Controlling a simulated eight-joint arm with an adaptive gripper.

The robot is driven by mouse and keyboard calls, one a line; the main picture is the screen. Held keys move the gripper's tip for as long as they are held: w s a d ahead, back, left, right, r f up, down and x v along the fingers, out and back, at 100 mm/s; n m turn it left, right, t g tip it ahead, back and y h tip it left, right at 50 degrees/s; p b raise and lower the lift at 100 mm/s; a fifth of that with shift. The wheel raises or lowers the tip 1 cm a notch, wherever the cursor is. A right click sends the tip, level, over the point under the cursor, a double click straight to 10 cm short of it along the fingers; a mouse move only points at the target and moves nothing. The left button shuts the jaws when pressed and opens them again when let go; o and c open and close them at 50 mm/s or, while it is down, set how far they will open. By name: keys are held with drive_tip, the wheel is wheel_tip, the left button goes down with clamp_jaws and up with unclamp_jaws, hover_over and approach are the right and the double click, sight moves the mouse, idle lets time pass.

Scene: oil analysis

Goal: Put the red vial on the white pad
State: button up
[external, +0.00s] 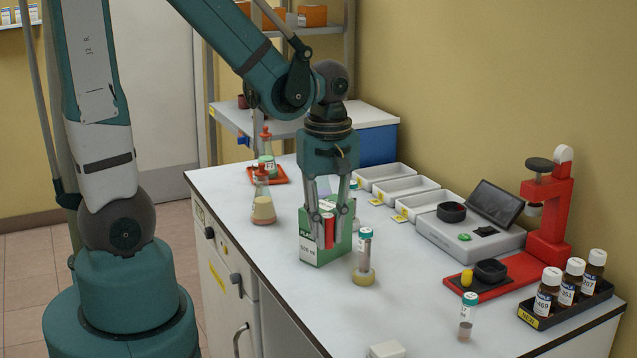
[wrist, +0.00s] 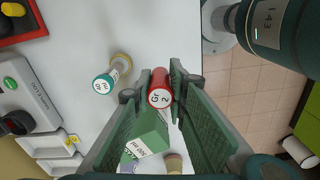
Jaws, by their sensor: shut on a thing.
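The red vial (external: 328,231) is upright between the fingers of my gripper (external: 327,240), which is shut on it. In the wrist view, the vial (wrist: 161,78) shows its red body and a round label reading "Gr 2". A green-and-white box (external: 309,247) stands right beside the vial; I cannot tell if they touch. A small white block (external: 386,350), possibly the white pad, lies at the bottom edge of the external view, partly cut off. No other clear white pad shows.
A teal-capped vial (external: 365,250) stands on a yellowish ring just right of my gripper. A flask (external: 263,208) stands left. White trays (external: 383,175), a grey instrument (external: 465,235) and a red press (external: 549,215) line the wall. Front-middle table is mostly clear.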

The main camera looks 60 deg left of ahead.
drive_tip(key=s+d+r+m+p, duration=0.1)
drive_tip(key=d+m, duration=1.2)
drive_tip(key=d, duration=1.3)
drive_tip(key=shift+d+r+m+p, duration=0.15)
drive_tip(key=shift+r+m+p, duration=0.25)
drive_tip(key=shift+r+p, duration=0.4)
drive_tip(key=shift+s, duration=0.1)
drive_tip(key=b, duration=0.1)
hover_over(388, 347)
drive_tip(key=shift+f, duration=2.8)
drive_tip(key=shift+f, duration=0.1)
drive_tip(key=shift+d+f+b, duration=0.1)
drive_tip(key=shift+f+b, duration=0.25)
drive_tip(key=shift+f, duration=1.65)
drive_tip(key=shift+f, duration=0.15)
